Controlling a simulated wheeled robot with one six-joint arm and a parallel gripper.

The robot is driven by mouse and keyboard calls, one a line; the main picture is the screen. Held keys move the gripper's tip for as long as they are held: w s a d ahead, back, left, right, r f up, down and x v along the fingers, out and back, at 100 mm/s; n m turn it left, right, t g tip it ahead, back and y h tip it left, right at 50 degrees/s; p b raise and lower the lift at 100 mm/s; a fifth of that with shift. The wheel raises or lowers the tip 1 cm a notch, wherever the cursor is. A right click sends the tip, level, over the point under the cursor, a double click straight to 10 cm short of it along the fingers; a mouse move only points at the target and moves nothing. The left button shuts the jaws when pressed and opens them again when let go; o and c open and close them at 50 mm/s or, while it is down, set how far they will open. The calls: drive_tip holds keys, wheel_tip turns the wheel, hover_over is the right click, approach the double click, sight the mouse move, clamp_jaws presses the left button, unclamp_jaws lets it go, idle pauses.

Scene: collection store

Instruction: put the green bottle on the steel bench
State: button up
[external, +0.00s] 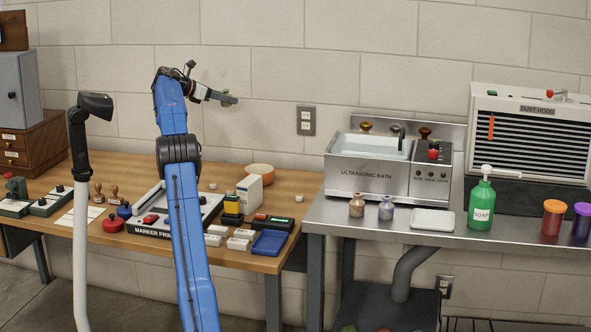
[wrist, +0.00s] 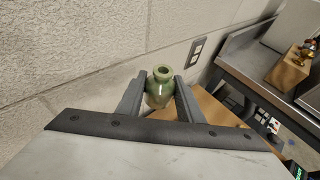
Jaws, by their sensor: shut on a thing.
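The green bottle (wrist: 160,93) is small and round, with a flared open mouth. In the wrist view it sits between the two fingers of my gripper (wrist: 162,80), which is shut on it. In the external view my gripper (external: 222,98) is raised high above the wooden table, in front of the block wall; the bottle can hardly be made out there. The steel bench (external: 330,213) stands to the right, well apart from my gripper. Its edge also shows at the upper right of the wrist view (wrist: 236,72).
The bench holds an ultrasonic bath (external: 366,177), two small bottles (external: 357,206), a white tray (external: 432,220), a soap bottle (external: 481,206), coloured jars (external: 552,220) and a dust hood (external: 530,130). Bare steel shows at its front left. The wooden table (external: 265,262) is crowded.

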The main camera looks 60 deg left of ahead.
sight(226, 90)
drive_tip(key=shift+r, duration=1.8)
drive_tip(key=w+d+r+m+h, duration=0.2)
drive_tip(key=d, duration=1.3)
drive_tip(key=w+d+r+m+g+h, duration=0.1)
drive_tip(key=w+d+r+h, duration=0.1)
drive_tip(key=d, duration=1.3)
drive_tip(key=w+d+r+m+h, duration=0.2)
drive_tip(key=d, duration=1.3)
drive_tip(key=s+d+f+m+g+h, duration=0.1)
drive_tip(key=s+d+f, duration=0.15)
drive_tip(key=d, duration=0.65)
drive_tip(key=s+d+f+m+h, duration=0.1)
drive_tip(key=s+d+f, duration=0.15)
drive_tip(key=d, duration=0.55)
drive_tip(key=s+d+f+m+g+h, duration=0.1)
drive_tip(key=s+d, duration=0.2)
drive_tip(key=d, duration=0.6)
drive_tip(key=shift+y, duration=0.3)
wheel_tip(226, 90, down, 10)
drive_tip(key=shift+s+a+f, duration=0.1)
drive_tip(key=shift+f, duration=2.5)
drive_tip(key=shift+f, duration=0.15)
